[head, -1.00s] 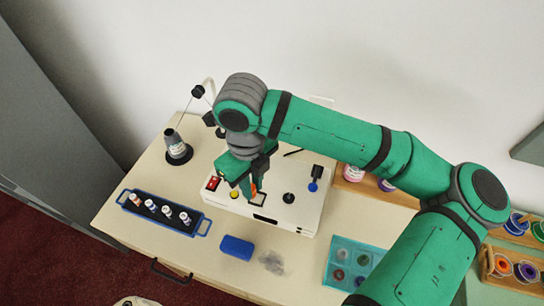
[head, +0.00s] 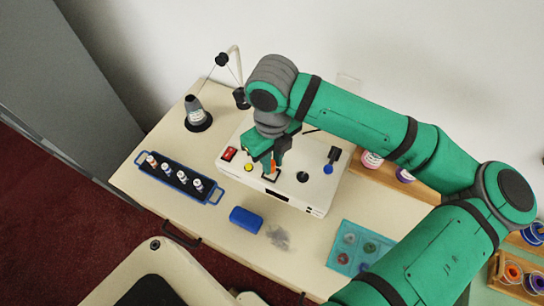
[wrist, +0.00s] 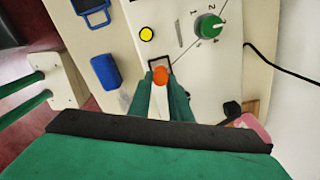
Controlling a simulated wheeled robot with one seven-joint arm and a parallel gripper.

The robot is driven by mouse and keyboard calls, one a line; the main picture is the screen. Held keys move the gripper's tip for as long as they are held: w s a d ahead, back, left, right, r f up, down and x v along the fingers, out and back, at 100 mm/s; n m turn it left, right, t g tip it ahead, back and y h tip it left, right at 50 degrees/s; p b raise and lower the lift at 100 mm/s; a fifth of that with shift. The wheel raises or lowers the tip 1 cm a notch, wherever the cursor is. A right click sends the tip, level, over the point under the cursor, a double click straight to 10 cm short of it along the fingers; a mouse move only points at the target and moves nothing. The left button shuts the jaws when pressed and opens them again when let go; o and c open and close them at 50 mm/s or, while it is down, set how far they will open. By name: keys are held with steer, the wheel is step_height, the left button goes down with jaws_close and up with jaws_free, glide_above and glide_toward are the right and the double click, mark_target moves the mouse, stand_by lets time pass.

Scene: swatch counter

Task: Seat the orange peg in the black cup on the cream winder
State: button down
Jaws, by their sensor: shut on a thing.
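The cream winder (head: 233,150) stands on the table in the head view, and its top fills much of the wrist view (wrist: 188,75). My gripper (head: 273,164) points down over its front part. It is shut on the orange peg (head: 273,168), whose end shows between the fingers in the wrist view (wrist: 161,77). A square, black-rimmed holder, seemingly the black cup (wrist: 152,62), lies right by the peg. Its rim also shows just below the peg in the head view (head: 271,180). The fingers hide part of it. I cannot tell whether the peg is inside or above it.
The winder carries a yellow button (head: 248,168), a red switch (head: 229,154), a green knob (wrist: 208,26) and a round black part (head: 303,177). In front lie a blue block (head: 246,220), a dark tray of small bottles (head: 147,169) and a teal tray (head: 335,262).

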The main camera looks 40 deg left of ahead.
steer(key=shift+f, duration=1.1)
steer(key=shift+f, duration=0.1)
steer(key=c, duration=1.5)
jaws_free()
steer(key=shift+c, duration=0.2)
step_height(320, 180, up, 11)
steer(key=shift+f, duration=0.1)
